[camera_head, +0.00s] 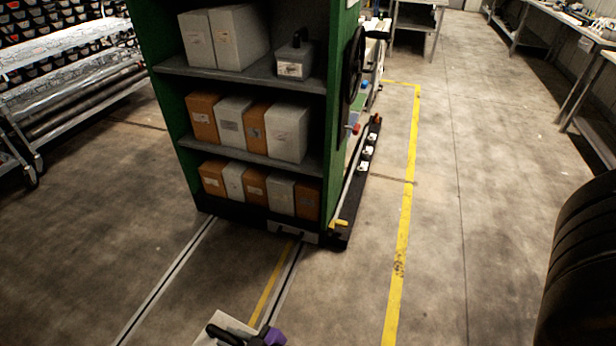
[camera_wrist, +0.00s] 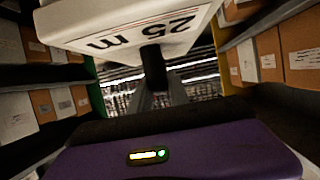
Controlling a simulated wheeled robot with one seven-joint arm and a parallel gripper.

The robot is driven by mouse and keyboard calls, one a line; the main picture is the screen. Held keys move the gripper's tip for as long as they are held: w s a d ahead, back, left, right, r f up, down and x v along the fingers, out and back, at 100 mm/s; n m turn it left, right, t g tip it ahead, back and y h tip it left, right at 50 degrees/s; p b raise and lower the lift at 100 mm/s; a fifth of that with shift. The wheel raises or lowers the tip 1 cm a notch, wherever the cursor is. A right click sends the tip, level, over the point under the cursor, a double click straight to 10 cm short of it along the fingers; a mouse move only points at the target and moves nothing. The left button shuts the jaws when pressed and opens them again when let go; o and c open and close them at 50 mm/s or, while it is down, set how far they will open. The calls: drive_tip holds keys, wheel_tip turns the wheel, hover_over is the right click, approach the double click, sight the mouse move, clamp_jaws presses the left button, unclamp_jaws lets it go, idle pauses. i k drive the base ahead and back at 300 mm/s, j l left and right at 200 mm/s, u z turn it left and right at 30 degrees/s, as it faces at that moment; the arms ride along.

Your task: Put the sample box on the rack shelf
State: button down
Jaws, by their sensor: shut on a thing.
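The white sample box (camera_head: 234,323) shows at the bottom edge of the head view, partly cut off. My purple and black gripper (camera_head: 258,338) is at it there. In the wrist view the box (camera_wrist: 120,22) hangs upside down in the picture, with "25 m" printed on its side. My gripper (camera_wrist: 153,68) is shut on its dark handle. The green rack (camera_head: 165,130) stands ahead in the head view, with three grey shelves. Its top shelf (camera_head: 240,77) bears pale boxes at left and a small grey handled box (camera_head: 293,60) toward the right.
The middle shelf (camera_head: 255,152) and bottom shelf hold orange and pale boxes side by side. Orange boxes (camera_wrist: 300,50) line both sides of the wrist view. A black handwheel (camera_head: 354,64) is on the rack's right side. Floor rails (camera_head: 165,282) run toward it.

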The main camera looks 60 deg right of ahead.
sight(271, 67)
drive_tip(key=i+l, duration=0.9)
drive_tip(key=i, duration=0.25)
drive_tip(key=z, duration=0.05)
